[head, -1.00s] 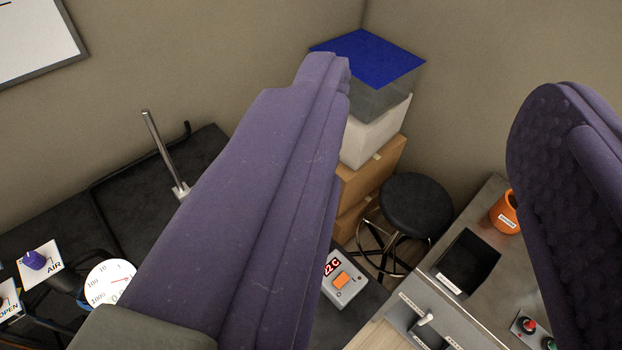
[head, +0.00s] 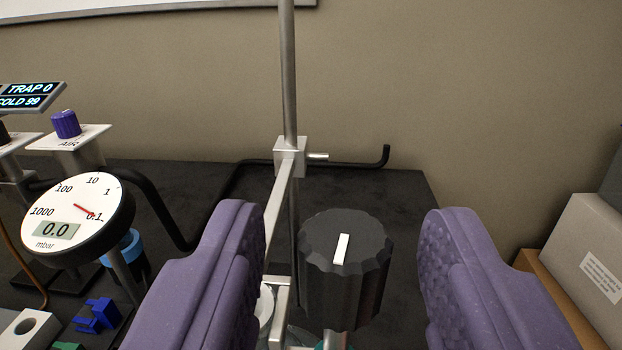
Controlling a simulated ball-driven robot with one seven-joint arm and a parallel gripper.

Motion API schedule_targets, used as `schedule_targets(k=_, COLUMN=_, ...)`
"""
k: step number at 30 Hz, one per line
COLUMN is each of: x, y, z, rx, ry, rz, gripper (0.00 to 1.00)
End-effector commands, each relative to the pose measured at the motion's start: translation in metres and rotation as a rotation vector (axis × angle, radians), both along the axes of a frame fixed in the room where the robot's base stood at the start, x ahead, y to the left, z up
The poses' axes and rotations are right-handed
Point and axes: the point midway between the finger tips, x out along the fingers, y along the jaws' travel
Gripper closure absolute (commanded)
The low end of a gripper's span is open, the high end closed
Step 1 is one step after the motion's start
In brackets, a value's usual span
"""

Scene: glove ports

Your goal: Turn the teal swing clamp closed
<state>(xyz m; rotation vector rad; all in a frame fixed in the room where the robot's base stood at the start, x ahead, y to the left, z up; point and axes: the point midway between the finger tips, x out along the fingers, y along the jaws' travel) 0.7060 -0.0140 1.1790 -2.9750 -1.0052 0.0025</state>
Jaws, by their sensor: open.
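My gripper (head: 341,222) is open, with one purple padded finger on each side of the lower picture. A black fluted knob (head: 345,275) with a white mark on its top stands between the fingers, with a visible gap on both sides. I cannot tell whether the knob is level with the fingertips or beyond them. A small patch of teal (head: 321,344) shows below the knob at the bottom edge. It may be part of the teal swing clamp; the rest is hidden or out of frame.
A metal post (head: 288,75) with a cross clamp (head: 290,157) rises behind the knob. A round gauge (head: 75,215) reading 0.0 mbar and a purple AIR knob (head: 66,124) stand at left. Boxes (head: 588,260) stand at right. The dark bench (head: 400,190) behind is mostly clear.

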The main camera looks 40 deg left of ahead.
Motion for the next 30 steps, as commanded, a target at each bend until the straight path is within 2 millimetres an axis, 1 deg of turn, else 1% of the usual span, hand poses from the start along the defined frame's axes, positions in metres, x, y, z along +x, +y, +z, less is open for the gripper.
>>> schedule_targets(k=1, x=0.005, y=0.005, z=0.0, rx=-0.001, ry=-0.002, rz=0.002, gripper=0.5)
schedule_targets(k=5, x=0.014, y=0.01, z=0.0, rx=-0.001, ry=-0.001, rz=0.0, gripper=0.5)
schedule_targets(k=13, x=0.016, y=0.012, z=0.001, rx=-0.001, ry=-0.001, rz=-0.001, gripper=0.5)
schedule_targets(k=14, x=0.016, y=0.012, z=0.001, rx=-0.001, ry=-0.001, rz=-0.001, gripper=0.57)
schedule_targets(k=15, x=0.016, y=0.012, z=0.001, rx=-0.001, ry=-0.001, rz=-0.001, gripper=0.66)
schedule_targets(k=17, x=0.016, y=0.012, z=0.001, rx=-0.001, ry=-0.001, rz=-0.002, gripper=0.8)
schedule_targets(k=18, x=0.016, y=0.011, z=0.001, rx=0.0, ry=-0.001, rz=-0.002, gripper=0.89)
schedule_targets(k=19, x=0.016, y=0.011, z=0.001, rx=0.0, ry=-0.001, rz=-0.002, gripper=0.96)
schedule_targets(k=20, x=0.016, y=0.011, z=0.001, rx=-0.001, ry=-0.001, rz=-0.002, gripper=0.99)
schedule_targets(k=26, x=0.016, y=0.012, z=0.001, rx=-0.001, ry=-0.002, rz=-0.015, gripper=0.99)
schedule_targets(k=30, x=0.015, y=0.012, z=0.0, rx=0.0, ry=-0.001, rz=-0.055, gripper=0.99)
